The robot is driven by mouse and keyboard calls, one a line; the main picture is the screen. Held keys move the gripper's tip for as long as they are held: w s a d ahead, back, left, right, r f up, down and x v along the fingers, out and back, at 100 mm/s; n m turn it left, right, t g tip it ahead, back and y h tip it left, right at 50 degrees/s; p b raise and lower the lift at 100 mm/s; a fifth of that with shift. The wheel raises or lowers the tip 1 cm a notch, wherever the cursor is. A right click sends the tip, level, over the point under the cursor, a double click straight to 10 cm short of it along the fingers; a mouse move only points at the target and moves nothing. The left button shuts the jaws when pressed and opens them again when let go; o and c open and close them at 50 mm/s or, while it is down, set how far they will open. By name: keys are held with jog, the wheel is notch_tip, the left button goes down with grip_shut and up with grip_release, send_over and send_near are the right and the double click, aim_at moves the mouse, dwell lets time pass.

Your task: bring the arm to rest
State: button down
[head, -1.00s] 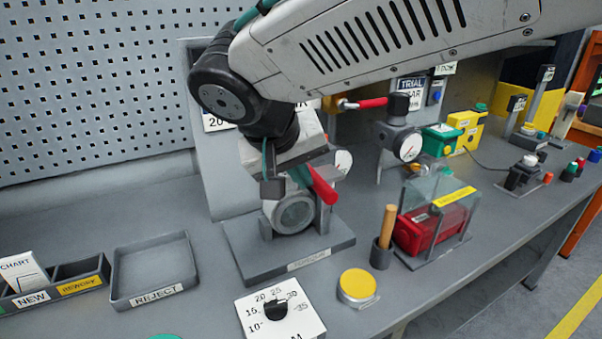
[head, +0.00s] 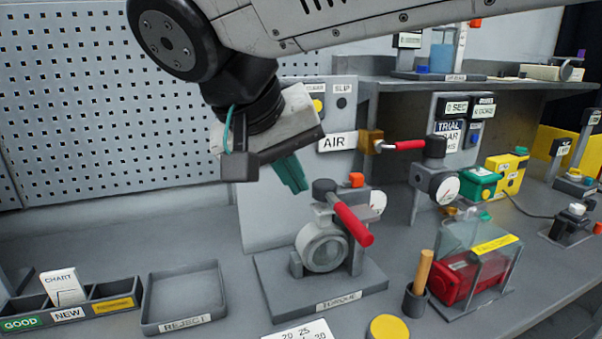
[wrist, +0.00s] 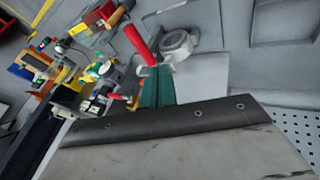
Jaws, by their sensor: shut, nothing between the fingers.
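My gripper (head: 292,174) hangs in the air above the bench, its teal fingers together and empty. It is up and left of the valve (head: 322,246), a round grey body with a red lever handle (head: 353,223), on a grey stand marked TORQUE. A gap shows between the fingertips and the valve in the head view. In the wrist view the teal fingers (wrist: 157,88) show near the middle, with the red handle (wrist: 138,44) and valve (wrist: 176,44) beyond them.
An empty REJECT tray (head: 184,296) and a sorting bin (head: 78,307) stand at the left. A wooden-handled tool (head: 423,272) in a cup, a clear box over a red case (head: 470,276) and gauges (head: 445,189) crowd the right. A pegboard (head: 80,110) stands behind.

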jog(key=s+d+f+g+y, duration=0.1)
jog(key=s+d+f, duration=0.3)
jog(key=d, duration=0.5)
jog(key=s+d+f+m+g+y, duration=0.1)
jog(key=s+d+f, duration=0.3)
jog(key=d, duration=0.5)
jog(key=s+d+f+g+y, duration=0.1)
jog(key=s+d+f, duration=0.3)
jog(key=d, duration=0.5)
notch_tip(320, 180, down, 2)
jog(key=shift+s+f+m+y, duration=0.15)
jog(key=shift+f+m+y, duration=0.1)
jog(key=shift+m+y, duration=0.25)
